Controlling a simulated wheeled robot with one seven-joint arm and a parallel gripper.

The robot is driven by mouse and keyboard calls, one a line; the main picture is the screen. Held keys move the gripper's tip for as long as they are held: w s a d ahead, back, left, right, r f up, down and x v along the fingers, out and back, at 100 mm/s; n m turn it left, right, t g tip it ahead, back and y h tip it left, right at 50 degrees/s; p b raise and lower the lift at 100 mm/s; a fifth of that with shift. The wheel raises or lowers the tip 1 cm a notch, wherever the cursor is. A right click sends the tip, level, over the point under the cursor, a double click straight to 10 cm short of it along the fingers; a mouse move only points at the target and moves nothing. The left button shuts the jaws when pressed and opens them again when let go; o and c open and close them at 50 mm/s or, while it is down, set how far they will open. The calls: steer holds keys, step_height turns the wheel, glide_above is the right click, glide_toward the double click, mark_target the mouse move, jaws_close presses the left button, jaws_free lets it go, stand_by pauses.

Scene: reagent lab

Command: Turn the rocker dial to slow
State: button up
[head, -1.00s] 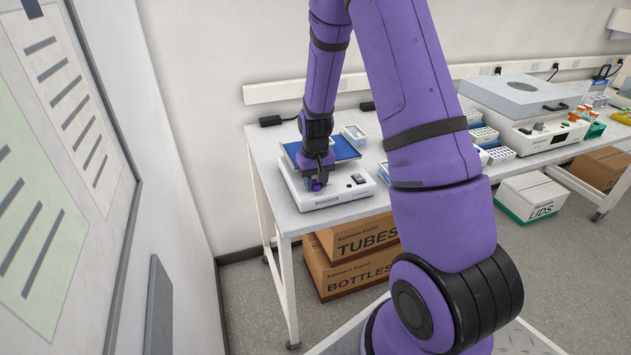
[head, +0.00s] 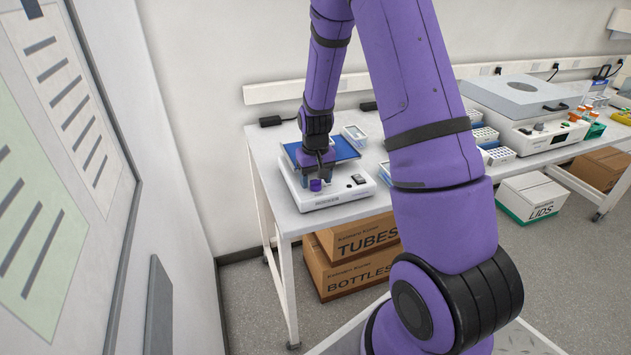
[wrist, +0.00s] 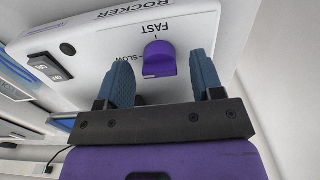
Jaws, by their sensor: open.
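The rocker (head: 335,196) is a white box with a blue tray (head: 345,146) on top, standing on the bench. Its purple dial (head: 316,185) is on the front-left of the box. In the wrist view the dial (wrist: 159,59) sits beside the printed words FAST and SLOW. I cannot tell clearly which mark it points at. My gripper (wrist: 163,62) is open, with one blue-grey finger on each side of the dial and visible gaps between. In the head view my gripper (head: 318,176) is just above and behind the dial.
A black power switch (wrist: 50,67) is on the same panel as the dial. A small tube rack (head: 354,134) stands behind the rocker. Cardboard boxes (head: 355,245) are under the bench. A wall is close on the left.

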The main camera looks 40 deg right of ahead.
mark_target(315, 180)
step_height(315, 180, up, 9)
steer(key=shift+r, duration=0.4)
stand_by(0.4)
steer(key=s+a+r+t, duration=0.1)
steer(key=s+a+r, duration=0.2)
steer(key=r, duration=0.2)
steer(key=s+a+r+n+t, duration=0.1)
steer(key=s+a+r, duration=0.1)
steer(key=s+r, duration=0.3)
steer(key=s+a+r+t, duration=0.1)
steer(key=s+a+r, duration=0.15)
steer(key=r, duration=0.35)
steer(key=s+a+r+n+t, duration=0.1)
steer(key=s+a+r, duration=0.1)
steer(key=s, duration=0.6)
steer(key=s+a+r+n+t, duration=0.1)
steer(key=s+a+r, duration=0.2)
steer(key=s, duration=0.5)
steer(key=shift+a+r, duration=0.35)
steer(key=shift+r, duration=0.55)
